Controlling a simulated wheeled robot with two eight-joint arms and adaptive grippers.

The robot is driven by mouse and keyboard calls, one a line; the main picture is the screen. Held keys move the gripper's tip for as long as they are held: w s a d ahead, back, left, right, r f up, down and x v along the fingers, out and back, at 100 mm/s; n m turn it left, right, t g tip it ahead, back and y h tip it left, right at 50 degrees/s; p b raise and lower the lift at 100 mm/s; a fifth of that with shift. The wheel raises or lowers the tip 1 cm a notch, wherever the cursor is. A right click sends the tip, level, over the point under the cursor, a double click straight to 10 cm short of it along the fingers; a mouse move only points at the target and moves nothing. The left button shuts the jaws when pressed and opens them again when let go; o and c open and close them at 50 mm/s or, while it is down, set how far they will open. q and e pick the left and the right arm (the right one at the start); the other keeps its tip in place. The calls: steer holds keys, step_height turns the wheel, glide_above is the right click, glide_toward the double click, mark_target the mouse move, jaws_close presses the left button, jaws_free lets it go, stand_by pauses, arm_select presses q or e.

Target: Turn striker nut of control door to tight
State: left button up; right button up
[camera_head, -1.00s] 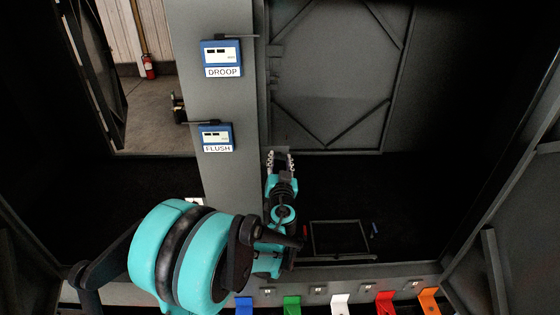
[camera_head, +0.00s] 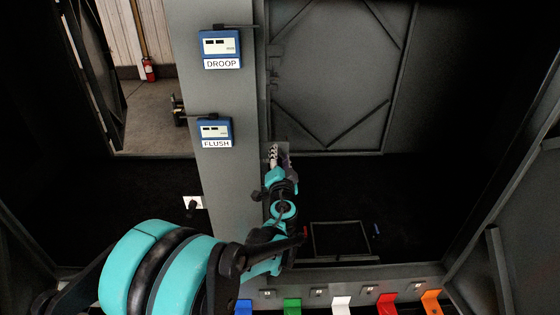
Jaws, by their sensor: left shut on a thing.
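My left gripper (camera_head: 278,156) is at the edge of the grey post, by the lower left corner of the closed grey door (camera_head: 335,75). It is turned nearly edge-on, and its fingers are shut on a small part there, which I take to be the striker nut. The fingers hide the nut itself. A grey plate shows just behind the fingertips. My right gripper is not in view.
The post carries two blue gauges, DROOP (camera_head: 220,48) and FLUSH (camera_head: 215,132). Below stand blue, green, white (camera_head: 341,304), red and orange brackets in a row. A dark rectangular frame (camera_head: 340,239) lies right of my arm. An open doorway is at upper left.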

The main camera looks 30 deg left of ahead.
arm_select(q)
steer(key=shift+m+b, duration=1.2)
steer(key=shift+m, duration=2.9)
steer(key=o, duration=1.2)
steer(key=shift+f, duration=0.1)
steer(key=shift+c, duration=0.2)
steer(key=shift+d, duration=0.1)
steer(key=v, duration=1.2)
steer(key=shift+s, duration=0.1)
